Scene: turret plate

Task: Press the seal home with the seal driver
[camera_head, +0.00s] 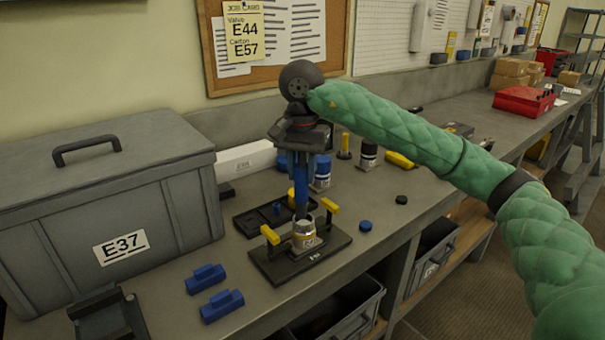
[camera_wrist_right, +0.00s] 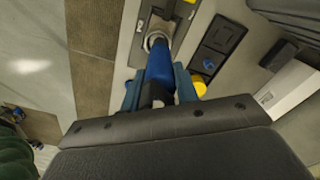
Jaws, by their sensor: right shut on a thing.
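My right gripper (camera_head: 300,158) is shut on the blue seal driver (camera_head: 301,190), which points down. The driver also shows in the right wrist view (camera_wrist_right: 160,65), between the blue-grey fingers. The valve body stands in a dark fixture plate (camera_head: 286,270) with two yellow clamps (camera_head: 270,235). The seal cannot be made out.
A grey lidded case (camera_head: 180,205) marked E37 fills the left. Two blue blocks (camera_head: 222,305) lie in front of it. A dark tray (camera_head: 250,220) lies behind the fixture. A red box (camera_head: 523,102) stands far right.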

